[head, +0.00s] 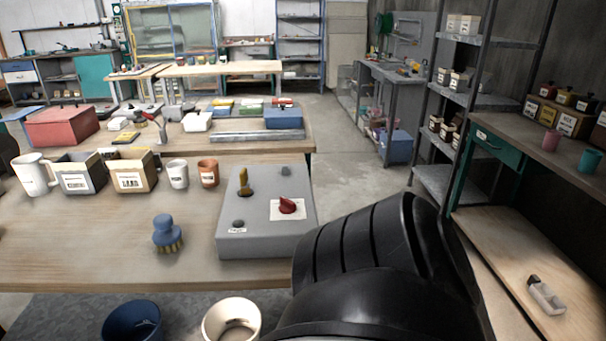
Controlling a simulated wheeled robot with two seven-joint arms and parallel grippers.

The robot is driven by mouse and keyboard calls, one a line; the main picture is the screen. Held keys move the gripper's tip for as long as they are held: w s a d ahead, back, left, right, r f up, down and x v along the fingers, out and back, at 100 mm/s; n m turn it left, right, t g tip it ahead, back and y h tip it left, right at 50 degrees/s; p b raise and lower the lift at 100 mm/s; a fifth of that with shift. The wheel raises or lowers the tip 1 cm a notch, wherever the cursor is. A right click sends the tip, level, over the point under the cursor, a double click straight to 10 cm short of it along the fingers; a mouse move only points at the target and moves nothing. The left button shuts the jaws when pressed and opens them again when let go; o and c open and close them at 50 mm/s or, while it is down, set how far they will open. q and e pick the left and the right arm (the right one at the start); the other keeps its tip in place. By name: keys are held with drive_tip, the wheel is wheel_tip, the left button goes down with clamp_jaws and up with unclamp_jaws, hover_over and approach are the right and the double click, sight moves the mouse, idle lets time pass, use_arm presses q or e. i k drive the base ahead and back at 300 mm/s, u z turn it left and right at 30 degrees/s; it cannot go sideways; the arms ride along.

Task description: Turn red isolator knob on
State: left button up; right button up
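A red isolator knob (288,205) sits on a white label plate on top of a grey control box (250,243). The box stands at the right end of the near wooden table. A yellow-brown lever or knob (243,181) and a dark round button (238,223) are also on the box top. A black part of my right arm fills the lower middle right, just beside the box's right front corner. It hides the table area behind it. Neither gripper's fingers show. I cannot tell the knob's on or off position.
A blue brush (167,234), white cup (177,174), orange cup (208,172), white jug (35,174) and labelled bins (133,170) stand left of the box. A dark blue bucket (131,322) and cream bucket (231,321) are below the table's front edge. Shelving (470,100) stands right.

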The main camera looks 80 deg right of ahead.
sight(287, 206)
drive_tip(key=k, duration=0.5)
drive_tip(key=z, duration=1.1)
